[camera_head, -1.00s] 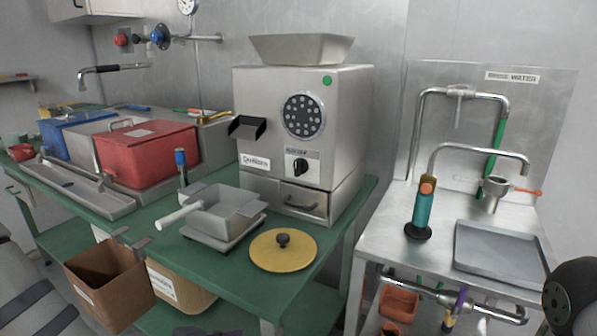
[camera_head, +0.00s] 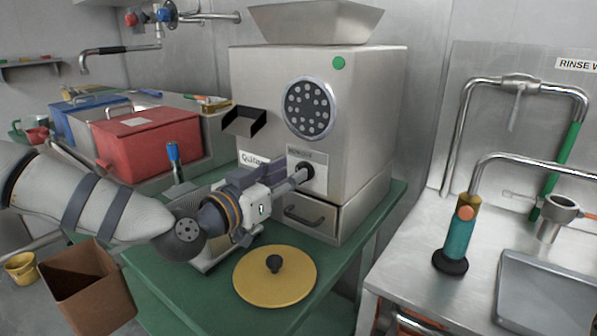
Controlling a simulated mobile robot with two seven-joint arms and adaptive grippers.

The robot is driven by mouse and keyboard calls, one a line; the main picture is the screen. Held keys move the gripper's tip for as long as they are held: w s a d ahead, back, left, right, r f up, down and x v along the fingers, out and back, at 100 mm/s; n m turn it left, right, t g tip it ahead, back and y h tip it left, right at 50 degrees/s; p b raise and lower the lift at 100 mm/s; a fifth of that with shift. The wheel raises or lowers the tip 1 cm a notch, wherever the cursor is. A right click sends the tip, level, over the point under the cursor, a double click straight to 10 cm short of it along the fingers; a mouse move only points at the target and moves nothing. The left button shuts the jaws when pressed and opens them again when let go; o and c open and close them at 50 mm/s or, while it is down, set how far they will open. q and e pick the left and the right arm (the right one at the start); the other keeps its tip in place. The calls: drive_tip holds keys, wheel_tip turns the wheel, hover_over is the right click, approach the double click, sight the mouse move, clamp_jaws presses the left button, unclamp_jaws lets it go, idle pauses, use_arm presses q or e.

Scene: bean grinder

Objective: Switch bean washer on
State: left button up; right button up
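A boxy metal machine (camera_head: 345,130) with a hopper on top stands on the green table. Its front has a round perforated disc (camera_head: 310,108), a green dot and a label plate with a black rotary knob (camera_head: 308,169). My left gripper (camera_head: 299,176) reaches in from the left with its fingertips at the knob, covering part of it. The fingers look narrow and close together, but I cannot tell whether they grip the knob or only touch it. The knob's setting is hidden. My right gripper is out of view.
A yellow lid (camera_head: 275,278) lies on the green table before the machine. A red box (camera_head: 146,140) and blue box (camera_head: 88,112) are behind my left arm. A brown bin (camera_head: 92,290) hangs below. A metal sink counter (camera_head: 405,275) stands at right.

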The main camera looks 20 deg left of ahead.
use_arm(q)
drive_tip(key=shift+x, duration=1.45)
drive_tip(key=shift+r, duration=0.1)
clamp_jaws()
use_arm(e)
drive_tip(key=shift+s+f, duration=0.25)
use_arm(q)
drive_tip(key=shift+n, duration=0.4)
drive_tip(key=n, duration=0.3)
drive_tip(key=shift+w+a+n, duration=0.1)
drive_tip(key=shift+a+n, duration=0.25)
drive_tip(key=shift+n, duration=0.05)
drive_tip(key=n, duration=0.3)
drive_tip(key=f+n, duration=0.1)
drive_tip(key=n, duration=0.1)
drive_tip(key=shift+w+a+b, duration=0.1)
drive_tip(key=shift+a+b, duration=0.2)
drive_tip(key=shift+b, duration=0.05)
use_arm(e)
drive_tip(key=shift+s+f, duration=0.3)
use_arm(q)
drive_tip(key=shift+n, duration=0.3)
